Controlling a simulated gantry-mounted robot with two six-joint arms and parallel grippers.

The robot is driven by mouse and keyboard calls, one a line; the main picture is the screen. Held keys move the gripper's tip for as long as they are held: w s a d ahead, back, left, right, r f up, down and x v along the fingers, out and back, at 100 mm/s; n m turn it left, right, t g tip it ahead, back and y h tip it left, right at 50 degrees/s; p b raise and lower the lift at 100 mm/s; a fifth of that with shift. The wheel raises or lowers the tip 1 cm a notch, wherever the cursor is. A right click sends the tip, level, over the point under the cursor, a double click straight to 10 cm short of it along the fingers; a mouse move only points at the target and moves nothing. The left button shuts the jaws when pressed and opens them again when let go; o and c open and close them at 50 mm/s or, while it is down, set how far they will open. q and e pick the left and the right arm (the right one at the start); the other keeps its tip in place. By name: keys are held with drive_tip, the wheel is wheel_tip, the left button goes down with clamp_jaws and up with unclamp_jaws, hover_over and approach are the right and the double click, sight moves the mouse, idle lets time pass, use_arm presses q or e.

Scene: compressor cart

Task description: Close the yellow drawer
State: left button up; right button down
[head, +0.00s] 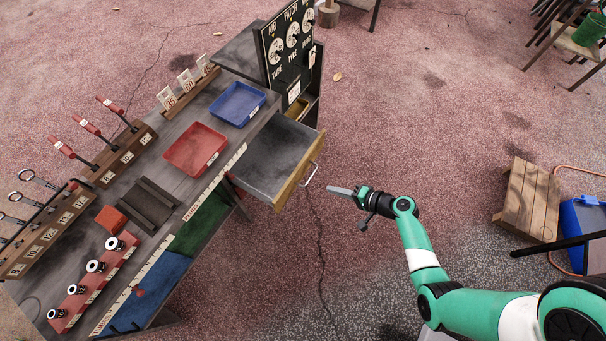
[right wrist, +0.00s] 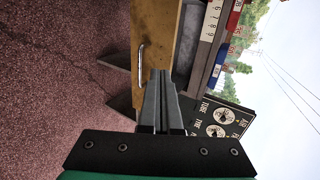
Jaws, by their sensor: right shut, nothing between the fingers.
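The yellow drawer (head: 294,178) is pulled out from the right end of the cart, with a grey inside that looks empty. Its yellow front carries a metal handle (head: 310,174). In the right wrist view the yellow front (right wrist: 150,45) stands upright in the picture, with the handle (right wrist: 141,60) close to the fingertips. My right gripper (head: 330,188) is shut and empty, a little to the right of the drawer front and apart from it in the head view. Its shut fingers (right wrist: 162,75) point toward the drawer front in the right wrist view. My left gripper is not in view.
The cart top holds a red tray (head: 195,150), a blue tray (head: 237,104) and tool racks. A black gauge panel (head: 288,45) stands behind the drawer. A wooden crate (head: 527,200) and a blue box (head: 583,220) are at the right. The floor between is clear.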

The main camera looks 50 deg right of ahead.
sight(294, 178)
drive_tip(key=b+x, duration=0.3)
drive_tip(key=x, duration=0.1)
drive_tip(key=r+b+x, duration=0.1)
drive_tip(key=b+x, duration=0.2)
drive_tip(key=x, duration=0.1)
drive_tip(key=b+x, duration=0.4)
drive_tip(key=x, duration=0.1)
drive_tip(key=shift+w+a+r, duration=0.25)
drive_tip(key=shift+w, duration=0.1)
drive_tip(key=shift+w+r, duration=0.1)
drive_tip(key=shift+w, duration=0.15)
drive_tip(key=shift+a, duration=0.15)
